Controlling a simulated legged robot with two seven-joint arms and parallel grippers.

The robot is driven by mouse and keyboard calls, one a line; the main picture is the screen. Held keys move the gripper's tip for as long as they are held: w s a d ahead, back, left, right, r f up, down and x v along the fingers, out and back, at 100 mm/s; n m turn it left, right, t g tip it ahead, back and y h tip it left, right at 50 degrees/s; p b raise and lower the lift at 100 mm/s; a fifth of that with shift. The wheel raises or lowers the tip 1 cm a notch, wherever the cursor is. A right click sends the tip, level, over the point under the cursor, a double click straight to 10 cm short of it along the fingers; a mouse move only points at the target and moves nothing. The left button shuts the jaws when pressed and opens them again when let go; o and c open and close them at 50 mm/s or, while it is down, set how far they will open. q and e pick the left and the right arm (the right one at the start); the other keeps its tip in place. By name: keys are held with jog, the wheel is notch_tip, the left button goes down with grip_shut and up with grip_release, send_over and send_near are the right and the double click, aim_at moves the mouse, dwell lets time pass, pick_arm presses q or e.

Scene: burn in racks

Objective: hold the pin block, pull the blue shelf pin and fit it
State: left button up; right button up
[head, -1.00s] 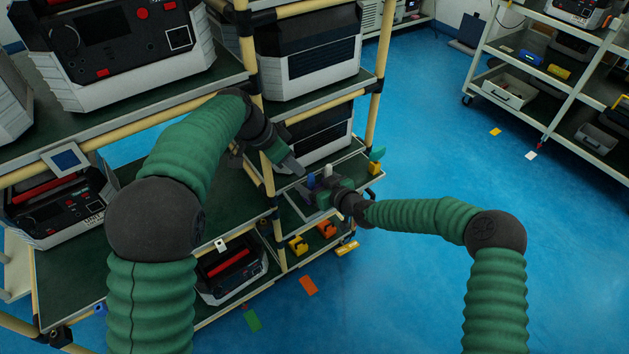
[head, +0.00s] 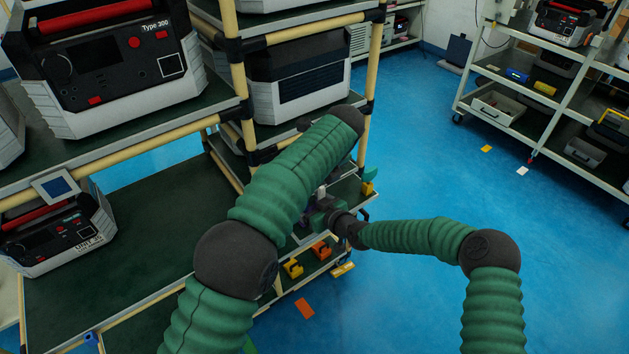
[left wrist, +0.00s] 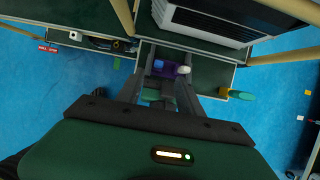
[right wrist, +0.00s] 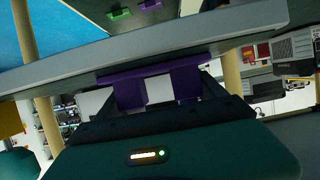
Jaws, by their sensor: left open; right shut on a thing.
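The purple pin block (left wrist: 168,72) sits at the narrow shelf beside the rack, below my left gripper (left wrist: 163,80). A pale blue piece (left wrist: 158,64), apparently the blue pin seen end-on, and a whitish round-ended pin (left wrist: 183,70) stand on it. My left gripper is open, its fingers pointing down over the block; I cannot tell whether they touch it. In the head view my left arm hides it. My right gripper (right wrist: 160,92) is shut on the purple block (right wrist: 135,80), under a grey shelf edge (right wrist: 180,45). In the head view a whitish pin (head: 321,190) shows above the right gripper.
Large grey instruments (head: 300,75) fill the rack, whose tan posts (head: 370,70) stand close to my left arm. Yellow (head: 293,268) and orange (head: 320,250) pieces lie on a lower shelf. Blue floor (head: 430,300) is open at the right. A second rack (head: 540,110) stands far right.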

pick_arm(q)
jog(key=x, duration=1.1)
jog(key=shift+f, duration=0.1)
grip_shut()
dwell(1.4)
